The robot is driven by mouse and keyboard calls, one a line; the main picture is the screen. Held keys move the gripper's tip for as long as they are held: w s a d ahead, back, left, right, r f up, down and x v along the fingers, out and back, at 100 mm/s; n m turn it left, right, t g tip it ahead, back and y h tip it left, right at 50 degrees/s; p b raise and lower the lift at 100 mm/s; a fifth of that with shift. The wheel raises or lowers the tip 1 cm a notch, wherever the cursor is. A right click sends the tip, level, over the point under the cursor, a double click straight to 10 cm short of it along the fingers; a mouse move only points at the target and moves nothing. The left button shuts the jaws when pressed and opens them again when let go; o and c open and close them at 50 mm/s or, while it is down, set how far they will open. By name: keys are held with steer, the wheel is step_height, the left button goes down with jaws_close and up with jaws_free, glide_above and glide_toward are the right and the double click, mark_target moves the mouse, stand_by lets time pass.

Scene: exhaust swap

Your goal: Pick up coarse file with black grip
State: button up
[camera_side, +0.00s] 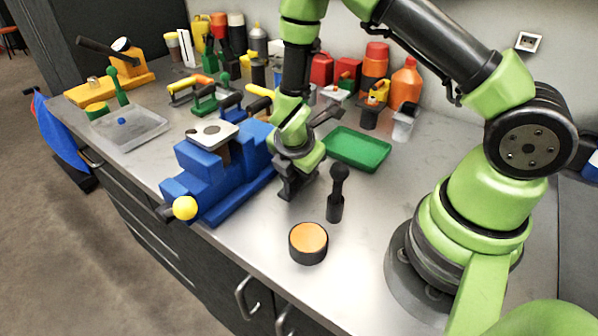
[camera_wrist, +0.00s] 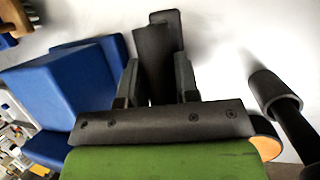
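A dark grey, flat bar (camera_wrist: 154,62) shows between the fingers of my gripper (camera_wrist: 155,82) in the wrist view. It looks like the coarse file, but its grip cannot be made out. A second dark piece (camera_wrist: 172,25) shows just beyond it. The two fingers are parted, one on each side of the bar. Whether they touch it I cannot tell. In the side view my gripper (camera_side: 290,190) points down, low over the bench, right of the blue vise. The bar there cannot be told apart from the dark fingers.
The blue vise (camera_side: 205,180) stands close on the left and a black ball-topped tool (camera_side: 337,195) on the right. A round black puck with an orange top (camera_side: 308,243) sits in front. A green tray (camera_side: 358,149) and several bottles are behind.

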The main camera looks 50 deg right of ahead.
jaws_close()
step_height(320, 180, up, 10)
stand_by(0.5)
